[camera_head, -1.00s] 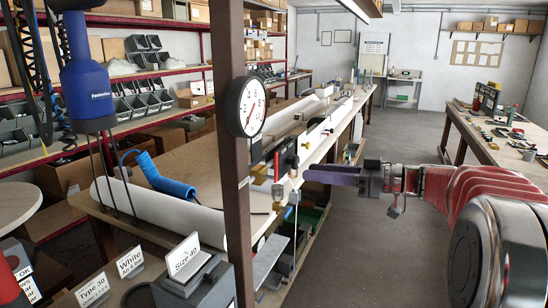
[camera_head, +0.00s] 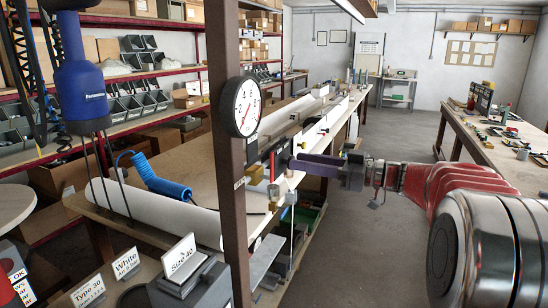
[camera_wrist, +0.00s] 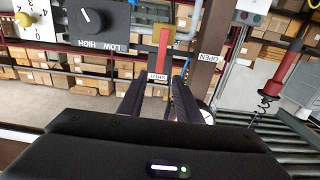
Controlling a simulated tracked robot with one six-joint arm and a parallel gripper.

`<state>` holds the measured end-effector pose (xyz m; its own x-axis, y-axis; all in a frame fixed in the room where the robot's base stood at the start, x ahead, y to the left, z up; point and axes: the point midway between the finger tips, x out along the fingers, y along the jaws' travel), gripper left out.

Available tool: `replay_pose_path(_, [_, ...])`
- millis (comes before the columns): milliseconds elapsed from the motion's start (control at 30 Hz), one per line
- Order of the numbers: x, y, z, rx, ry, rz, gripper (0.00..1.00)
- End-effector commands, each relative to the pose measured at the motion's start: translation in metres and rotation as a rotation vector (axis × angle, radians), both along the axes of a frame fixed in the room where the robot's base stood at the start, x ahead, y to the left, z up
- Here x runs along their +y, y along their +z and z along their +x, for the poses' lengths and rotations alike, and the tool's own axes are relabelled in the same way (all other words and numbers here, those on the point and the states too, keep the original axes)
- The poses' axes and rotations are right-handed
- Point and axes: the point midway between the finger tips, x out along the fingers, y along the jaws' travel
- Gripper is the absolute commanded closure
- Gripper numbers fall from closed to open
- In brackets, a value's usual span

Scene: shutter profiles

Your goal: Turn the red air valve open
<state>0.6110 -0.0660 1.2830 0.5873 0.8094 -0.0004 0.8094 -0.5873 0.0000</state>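The red air valve lever (camera_wrist: 163,48) stands upright in the wrist view, with a SHUT label (camera_wrist: 158,77) at its lower end and an OPEN label (camera_wrist: 207,57) to its right. My gripper (camera_wrist: 157,84) is open, with its two dark fingers apart. The lever lies ahead, in line with the gap; I cannot tell whether a finger touches it. In the head view, my gripper (camera_head: 294,163) reaches leftward to the valve area beside the brown post, and the lever (camera_head: 272,164) shows there as a small red strip, partly hidden.
A round gauge (camera_head: 243,106) is on the brown post (camera_head: 226,170). A black LOW/HIGH knob (camera_wrist: 90,20) sits left of the lever, and a red pole (camera_wrist: 285,65) with a coil stands right. The aisle floor (camera_head: 400,225) is clear.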

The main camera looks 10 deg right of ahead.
Motion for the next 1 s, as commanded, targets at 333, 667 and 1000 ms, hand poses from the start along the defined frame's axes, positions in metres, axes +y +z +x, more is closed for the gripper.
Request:
replay_pose_path(333, [0.045, 0.000, 0.032, 0.001, 0.003, 0.001, 0.69])
replay_pose_path(667, [0.073, 0.000, 0.053, 0.000, 0.001, 0.000, 0.69])
replay_pose_path(1000, [0.075, 0.000, 0.054, 0.000, 0.000, 0.000, 0.69])
